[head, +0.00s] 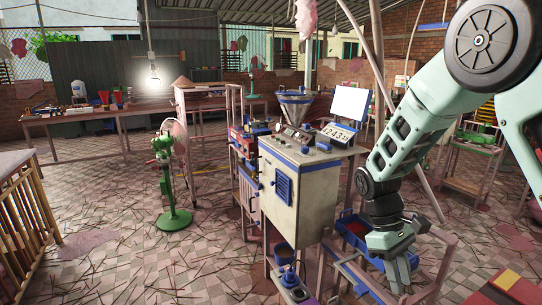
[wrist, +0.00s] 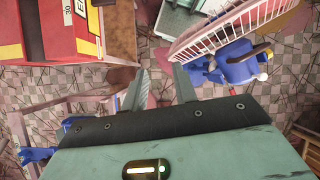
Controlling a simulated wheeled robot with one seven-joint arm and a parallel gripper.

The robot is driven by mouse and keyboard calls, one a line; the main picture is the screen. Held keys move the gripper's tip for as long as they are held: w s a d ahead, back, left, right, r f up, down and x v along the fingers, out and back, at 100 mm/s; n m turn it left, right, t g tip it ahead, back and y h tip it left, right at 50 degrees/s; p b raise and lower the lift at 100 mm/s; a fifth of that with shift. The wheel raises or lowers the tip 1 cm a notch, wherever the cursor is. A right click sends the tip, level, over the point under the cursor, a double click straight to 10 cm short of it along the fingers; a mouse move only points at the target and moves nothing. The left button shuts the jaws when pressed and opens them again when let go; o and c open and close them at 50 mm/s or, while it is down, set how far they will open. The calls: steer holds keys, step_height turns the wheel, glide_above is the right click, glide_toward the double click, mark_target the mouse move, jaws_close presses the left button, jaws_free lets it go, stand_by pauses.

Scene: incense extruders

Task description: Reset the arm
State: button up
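My gripper (head: 399,280) hangs at the end of my arm on the right of the head view, fingers pointing down. It is beside a low metal frame (head: 440,270), to the right of the extruder machine (head: 305,190). In the wrist view its two fingers (wrist: 159,85) stand apart, with a gap between them. Nothing is held in the gap.
A blue tray (head: 350,228) sits close behind my gripper. A green fan stand (head: 173,215) stands left of the machine on littered floor.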

steer(key=s+a+r+t+y, duration=0.1)
steer(key=s+a+r, duration=0.3)
steer(key=s+a, duration=0.4)
steer(key=s+a+r+n+t+y, duration=0.1)
steer(key=s+a+r+t, duration=0.3)
steer(key=s+a, duration=0.4)
steer(key=s, duration=0.3)
steer(key=shift+s+a+r+n+y, duration=0.15)
steer(key=shift+s+r+n+y, duration=0.15)
steer(key=shift+s+r+y, duration=0.1)
